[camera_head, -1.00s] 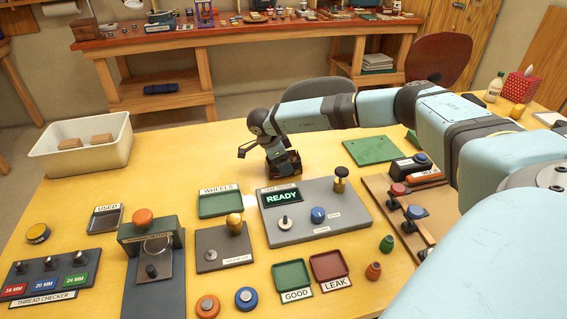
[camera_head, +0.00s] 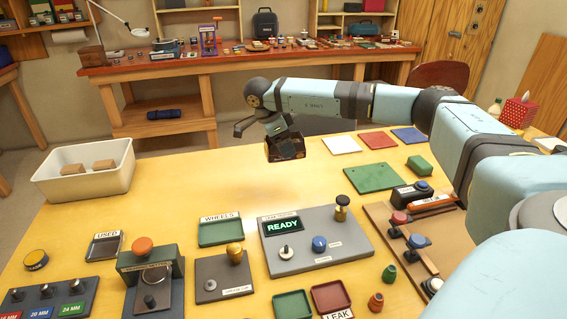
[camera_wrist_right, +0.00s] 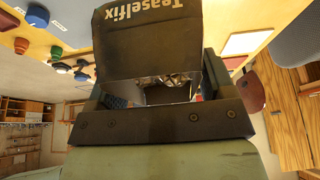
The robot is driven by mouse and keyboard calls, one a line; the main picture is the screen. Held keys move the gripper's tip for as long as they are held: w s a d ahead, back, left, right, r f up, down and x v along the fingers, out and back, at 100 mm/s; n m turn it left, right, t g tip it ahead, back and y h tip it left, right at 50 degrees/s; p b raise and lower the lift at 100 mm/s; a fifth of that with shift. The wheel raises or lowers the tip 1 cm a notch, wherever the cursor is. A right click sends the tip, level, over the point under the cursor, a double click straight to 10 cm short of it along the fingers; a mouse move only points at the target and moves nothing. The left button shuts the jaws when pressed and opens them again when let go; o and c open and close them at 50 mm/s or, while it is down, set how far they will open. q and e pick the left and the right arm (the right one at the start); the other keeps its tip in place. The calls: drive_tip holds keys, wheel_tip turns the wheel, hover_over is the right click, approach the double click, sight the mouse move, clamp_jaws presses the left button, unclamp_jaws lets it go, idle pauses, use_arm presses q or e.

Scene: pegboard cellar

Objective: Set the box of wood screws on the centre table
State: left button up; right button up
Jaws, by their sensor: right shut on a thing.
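The box of wood screws (camera_head: 286,149) is small and dark brown. My right gripper (camera_head: 283,134) is shut on it and holds it in the air above the far part of the yellow-topped table (camera_head: 180,185). A soft shadow lies on the table below. In the right wrist view the box (camera_wrist_right: 150,42) shows a dark face with the lettering "Teaselfix", between the two fingers of the gripper (camera_wrist_right: 155,90). My left gripper is not in view.
A white bin (camera_head: 85,170) with brown blocks stands at the table's left. The table is bare between bin and mat. A red-topped bench (camera_head: 250,58) stands behind.

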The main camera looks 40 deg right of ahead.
drive_tip(key=shift+r, duration=1.75)
drive_tip(key=s+a+r+n+t+y, duration=0.1)
drive_tip(key=s+a+n+t, duration=0.1)
drive_tip(key=a+n, duration=0.6)
drive_tip(key=s+a+r+n+t+y, duration=0.15)
drive_tip(key=a+n, duration=0.35)
drive_tip(key=a, duration=0.5)
drive_tip(key=s+a+r+n+t, duration=0.1)
drive_tip(key=s+a+n+t, duration=0.15)
drive_tip(key=a+n, duration=0.6)
use_arm(q)
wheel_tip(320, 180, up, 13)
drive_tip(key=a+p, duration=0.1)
drive_tip(key=p, duration=1.4)
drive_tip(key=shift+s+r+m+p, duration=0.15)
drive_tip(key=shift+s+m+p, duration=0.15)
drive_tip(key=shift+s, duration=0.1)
use_arm(e)
wheel_tip(320, 180, up, 6)
drive_tip(key=s+a+n+y, duration=0.1)
drive_tip(key=s+n, duration=0.1)
drive_tip(key=shift+s+f+t, duration=0.15)
drive_tip(key=shift+f+t, duration=0.1)
drive_tip(key=shift+t, duration=0.15)
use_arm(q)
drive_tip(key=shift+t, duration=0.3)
use_arm(e)
drive_tip(key=shift+s+a+f, duration=0.1)
